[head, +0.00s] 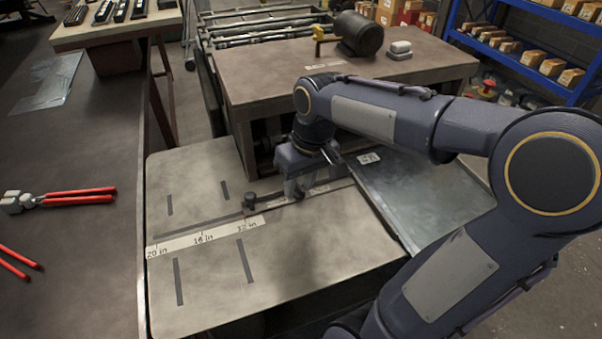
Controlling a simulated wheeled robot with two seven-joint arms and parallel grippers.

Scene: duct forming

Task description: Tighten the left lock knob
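A small dark lock knob (250,201) stands at the left end of a narrow bar (272,211) on the grey machine table, beside the inch scale (203,237). My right gripper (292,193) points down over the bar, to the right of this knob and apart from it. Its fingertips are small and dark here, and I cannot tell whether they are open or shut, or whether they hold anything. The part of the bar under the gripper is hidden. A flat metal sheet (425,200) lies to the right of the gripper. My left gripper is out of view.
A raised brown bench (270,85) with a dark motor (358,34) stands behind the machine table (190,170). A dark workbench (70,260) with red-handled tools (80,195) is at the left. The table's left and front parts are clear. Blue shelving (525,70) stands at the back right.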

